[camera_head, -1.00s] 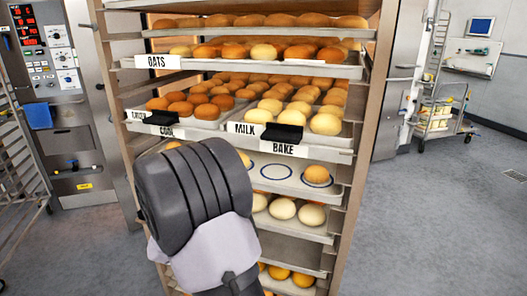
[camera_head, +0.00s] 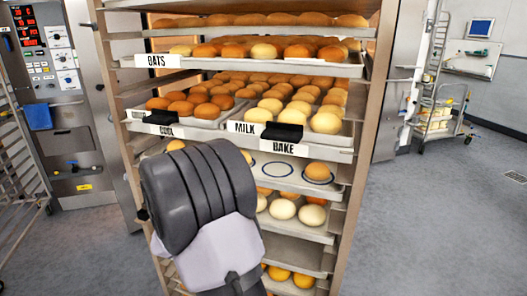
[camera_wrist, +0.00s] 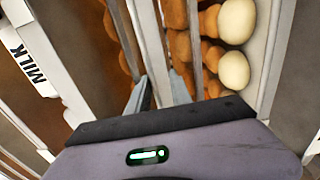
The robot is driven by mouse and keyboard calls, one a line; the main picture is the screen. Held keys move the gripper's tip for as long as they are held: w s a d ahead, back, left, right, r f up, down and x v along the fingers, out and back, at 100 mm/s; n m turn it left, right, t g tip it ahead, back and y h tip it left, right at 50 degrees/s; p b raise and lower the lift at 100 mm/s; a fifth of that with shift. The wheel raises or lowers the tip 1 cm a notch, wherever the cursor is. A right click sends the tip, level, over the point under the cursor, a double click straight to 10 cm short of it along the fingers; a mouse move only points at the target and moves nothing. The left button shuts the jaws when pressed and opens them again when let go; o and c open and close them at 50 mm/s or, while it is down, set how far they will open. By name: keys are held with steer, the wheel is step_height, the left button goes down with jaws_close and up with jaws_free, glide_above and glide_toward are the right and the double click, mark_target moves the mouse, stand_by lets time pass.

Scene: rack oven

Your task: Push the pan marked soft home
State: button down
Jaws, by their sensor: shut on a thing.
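No label reading SOFT is legible in either view. Tall rack pans carry labels OATS (camera_head: 164,61), MILK (camera_head: 245,127) and BAKE (camera_head: 283,148). Below the BAKE level is a pan of pale and orange buns (camera_head: 283,209), partly behind my arm. In the head view my wrist hides my gripper and its contact. In the wrist view my gripper (camera_wrist: 156,93) is shut on a pale metal edge, seemingly a pan's rim, with pale and orange buns (camera_wrist: 234,70) to the right of it.
Rack posts (camera_head: 362,125) flank the pans closely. One level holds a tray with ring marks (camera_head: 273,169) and few buns. An oven panel (camera_head: 58,60) stands at left and a small cart (camera_head: 437,118) at back right. The right floor (camera_head: 440,220) is clear.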

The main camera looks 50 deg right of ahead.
steer(key=shift+w+d, duration=0.1)
steer(key=shift+d, duration=0.15)
steer(key=shift+r, duration=0.1)
steer(key=c, duration=1.1)
jaws_free()
steer(key=p+v, duration=0.4)
steer(key=v, duration=1.3)
steer(key=shift+a, duration=0.2)
